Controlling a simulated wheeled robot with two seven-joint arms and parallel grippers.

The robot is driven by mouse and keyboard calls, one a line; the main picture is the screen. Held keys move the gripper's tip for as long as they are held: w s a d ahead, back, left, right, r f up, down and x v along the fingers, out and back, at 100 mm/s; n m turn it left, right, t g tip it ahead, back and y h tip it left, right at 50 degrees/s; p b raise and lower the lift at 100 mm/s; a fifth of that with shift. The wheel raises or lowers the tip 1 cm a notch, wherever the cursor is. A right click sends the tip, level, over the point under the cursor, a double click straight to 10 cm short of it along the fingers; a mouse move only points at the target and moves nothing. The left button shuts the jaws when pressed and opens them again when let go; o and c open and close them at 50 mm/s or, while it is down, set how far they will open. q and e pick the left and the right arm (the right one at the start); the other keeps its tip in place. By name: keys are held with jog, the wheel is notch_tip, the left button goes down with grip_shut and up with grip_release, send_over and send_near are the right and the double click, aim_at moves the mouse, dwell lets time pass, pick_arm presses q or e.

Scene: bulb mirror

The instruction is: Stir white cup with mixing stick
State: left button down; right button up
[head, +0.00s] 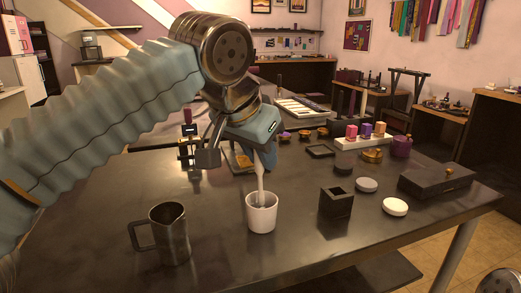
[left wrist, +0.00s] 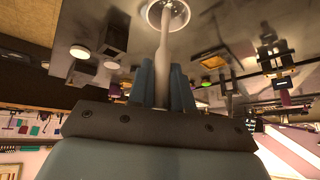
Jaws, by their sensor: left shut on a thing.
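The white cup (head: 261,217) stands upright on the dark table (head: 300,255), near the middle front. A pale mixing stick (head: 261,181) points down into the cup's mouth; its lower end is hidden inside. My left gripper (head: 265,157) is above the cup, shut on the upper part of the stick. In the left wrist view the stick (left wrist: 164,50) runs from between the blue fingers (left wrist: 163,84) into the round white cup (left wrist: 168,9) at the top edge. Whether the stick touches the cup's wall or bottom cannot be seen. My right gripper is not in view.
A metal pitcher (head: 171,238) stands left of the cup. A black square holder (head: 336,203) stands to the right, with a white disc (head: 395,207), a grey disc (head: 367,185) and a dark box (head: 437,180) beyond. The table between cup and pitcher is clear.

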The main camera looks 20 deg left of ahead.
aim_at(260, 172)
pick_arm(q)
jog(key=shift+w+f+b, duration=0.25)
jog(key=shift+f+b, duration=0.4)
jog(key=shift+f, duration=0.45)
jog(key=shift+w+f+b, duration=0.2)
jog(key=shift+f+b, duration=0.4)
jog(key=shift+f, duration=0.45)
jog(key=shift+a, duration=0.15)
